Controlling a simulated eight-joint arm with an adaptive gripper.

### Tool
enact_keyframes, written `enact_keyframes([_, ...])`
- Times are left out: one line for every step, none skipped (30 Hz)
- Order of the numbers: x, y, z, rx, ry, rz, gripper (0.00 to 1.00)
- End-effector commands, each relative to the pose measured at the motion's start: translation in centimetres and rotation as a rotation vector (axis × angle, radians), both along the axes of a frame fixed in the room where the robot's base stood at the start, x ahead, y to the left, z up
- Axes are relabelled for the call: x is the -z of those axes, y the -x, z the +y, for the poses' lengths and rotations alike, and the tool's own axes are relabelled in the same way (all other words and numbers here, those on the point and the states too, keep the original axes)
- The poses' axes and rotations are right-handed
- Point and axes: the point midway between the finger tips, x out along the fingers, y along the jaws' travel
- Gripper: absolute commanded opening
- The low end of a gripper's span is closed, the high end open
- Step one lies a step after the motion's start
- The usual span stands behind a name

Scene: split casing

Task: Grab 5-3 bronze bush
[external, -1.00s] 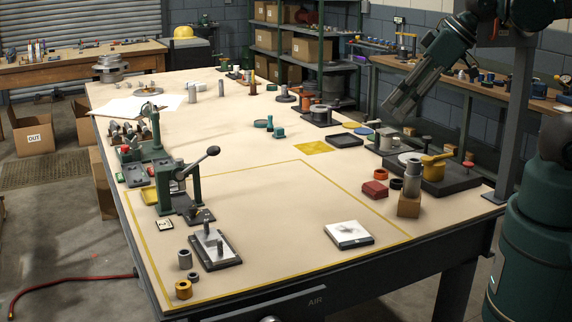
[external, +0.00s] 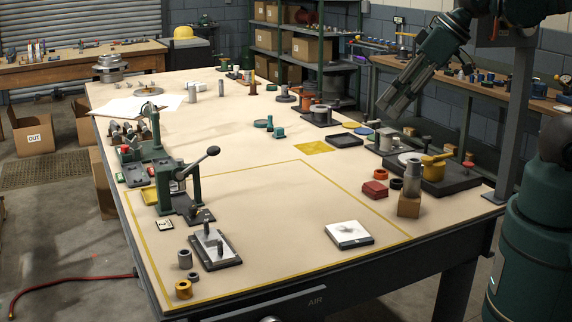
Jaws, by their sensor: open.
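A short bronze-coloured bush (external: 183,290) with a dark bore stands upright at the table's front left corner, close to the yellow line. I cannot read any 5-3 marking on it. My gripper (external: 391,104) hangs in the air at the upper right, its fingers pointing down and left. It is open, with nothing seen between the fingers. It is far from the bronze bush, across the table.
A white-topped block (external: 348,234) lies at the front right. The yellow-outlined area between is mostly clear.

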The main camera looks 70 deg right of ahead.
Motion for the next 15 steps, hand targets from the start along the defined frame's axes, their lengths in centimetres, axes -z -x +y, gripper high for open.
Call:
enact_keyframes([-0.1,-0.5,0.2,0.004,-0.005,0.006,0.42])
enact_keyframes([-0.1,-0.9,0.3,0.007,-0.009,0.010,0.42])
enact_keyframes([-0.2,-1.3,0.4,0.011,-0.013,0.017,0.42])
enact_keyframes([-0.3,-1.6,0.5,0.016,-0.017,0.022,0.42])
enact_keyframes([-0.4,-2.0,0.6,0.020,-0.022,0.027,0.42])
enact_keyframes([-0.4,-2.6,0.8,0.025,-0.028,0.033,0.42])
enact_keyframes([-0.5,-3.0,0.9,0.029,-0.032,0.038,0.42])
enact_keyframes([-0.6,-3.4,1.1,0.034,-0.037,0.044,0.42])
enact_keyframes([-0.6,-3.9,1.3,0.040,-0.042,0.052,0.42])
enact_keyframes([-0.6,-4.3,1.4,0.043,-0.046,0.057,0.42])
enact_keyframes([-0.6,-4.7,1.6,0.048,-0.050,0.062,0.42])
enact_keyframes([-0.7,-5.3,1.8,0.054,-0.056,0.069,0.42])
enact_keyframes([-0.7,-5.7,1.9,0.058,-0.060,0.075,0.42])
enact_keyframes([-0.7,-6.2,2.1,0.063,-0.063,0.081,0.42])
enact_keyframes([-0.7,-6.7,2.3,0.069,-0.069,0.089,0.42])
